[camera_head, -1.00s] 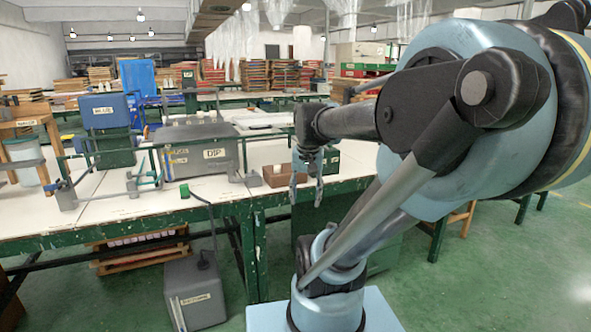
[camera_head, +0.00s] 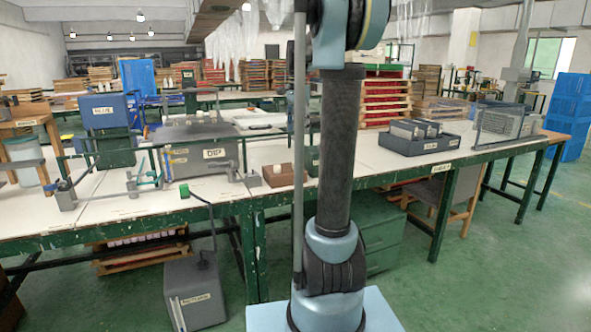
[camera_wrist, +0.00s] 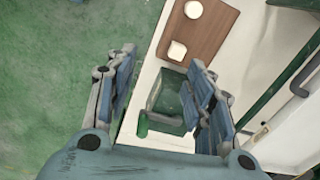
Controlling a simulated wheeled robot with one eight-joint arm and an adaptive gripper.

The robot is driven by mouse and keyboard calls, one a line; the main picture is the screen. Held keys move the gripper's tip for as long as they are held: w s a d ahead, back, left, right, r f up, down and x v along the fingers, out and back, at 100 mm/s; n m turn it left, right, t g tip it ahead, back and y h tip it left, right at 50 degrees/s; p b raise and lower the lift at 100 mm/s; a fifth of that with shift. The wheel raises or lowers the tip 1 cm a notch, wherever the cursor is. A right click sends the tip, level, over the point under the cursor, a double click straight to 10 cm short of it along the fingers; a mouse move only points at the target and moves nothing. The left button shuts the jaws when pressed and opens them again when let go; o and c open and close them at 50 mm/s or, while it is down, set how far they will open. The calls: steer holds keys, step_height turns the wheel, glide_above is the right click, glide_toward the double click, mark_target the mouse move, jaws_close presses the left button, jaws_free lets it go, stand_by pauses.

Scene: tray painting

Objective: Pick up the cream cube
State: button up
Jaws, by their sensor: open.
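Two small cream pieces sit on a brown tray (camera_wrist: 215,32) in the wrist view. In the head view my gripper does not show.
A green block (camera_wrist: 168,98) shows between my fingers in the wrist view, beside the brown tray. The white table (camera_head: 230,190) also bears a grey DIP tank (camera_head: 205,150) at left and a dark tray of panels (camera_head: 420,140) at right. Green floor lies in front.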

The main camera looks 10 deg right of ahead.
steer(key=w+m, duration=0.2)
steer(key=w, duration=0.2)
glide_above(296, 163)
steer(key=f, duration=1.1)
steer(key=shift+s+d+f, duration=0.2)
steer(key=f, duration=0.4)
steer(key=shift+w+a+f, duration=0.1)
steer(key=shift+w+f, duration=0.05)
steer(key=shift+w, duration=0.2)
steer(key=shift+f, duration=0.55)
steer(key=shift+c, duration=0.5)
steer(key=c, duration=0.8)
